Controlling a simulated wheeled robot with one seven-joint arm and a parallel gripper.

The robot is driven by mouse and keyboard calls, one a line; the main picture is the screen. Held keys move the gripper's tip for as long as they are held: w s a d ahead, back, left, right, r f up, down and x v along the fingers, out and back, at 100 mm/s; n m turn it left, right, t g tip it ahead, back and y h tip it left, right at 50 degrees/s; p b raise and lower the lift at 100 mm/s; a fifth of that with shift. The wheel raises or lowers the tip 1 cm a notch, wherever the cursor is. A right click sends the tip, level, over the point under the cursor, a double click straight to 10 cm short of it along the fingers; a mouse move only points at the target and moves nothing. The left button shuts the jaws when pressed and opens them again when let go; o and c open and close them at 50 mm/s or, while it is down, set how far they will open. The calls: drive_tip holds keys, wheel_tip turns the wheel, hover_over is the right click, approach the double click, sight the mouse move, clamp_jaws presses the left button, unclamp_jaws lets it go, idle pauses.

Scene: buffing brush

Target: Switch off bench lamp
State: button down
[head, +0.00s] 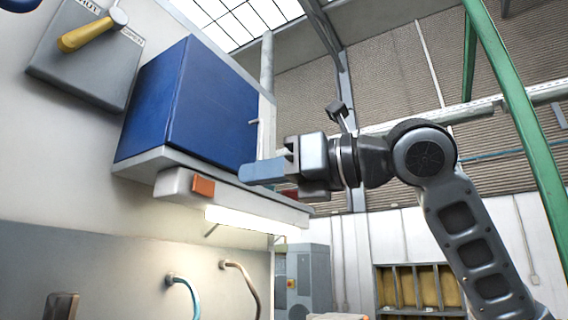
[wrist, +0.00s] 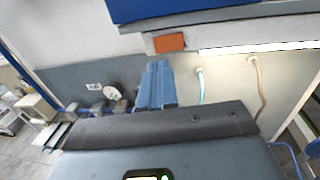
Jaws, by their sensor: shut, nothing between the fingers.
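The bench lamp (head: 240,217) is a long pale housing under the blue cabinet, with its tube glowing white. Its orange rocker switch (head: 203,187) sits on the left end of the housing. In the wrist view the orange switch (wrist: 170,43) is ahead of and slightly above my fingertips, and the lit tube (wrist: 255,46) runs to its right. My gripper (head: 246,173) is shut and empty, its blue fingers pointing left towards the wall. In the head view the fingertips show to the right of the switch and a little above it. I see no contact with the switch.
The blue wall cabinet (head: 185,105) stands on a shelf just above the lamp. A grey panel with a yellow-handled lever (head: 88,38) is at upper left. A blue hose (head: 185,290) and a tan hose (head: 243,283) hang below the lamp. Open room lies right of my arm.

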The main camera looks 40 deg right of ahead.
sight(200, 182)
drive_tip(key=p+x, duration=0.1)
drive_tip(key=x, duration=0.6)
drive_tip(key=shift+w+p, duration=0.2)
drive_tip(key=shift+p, duration=0.1)
drive_tip(key=shift+a, duration=0.1)
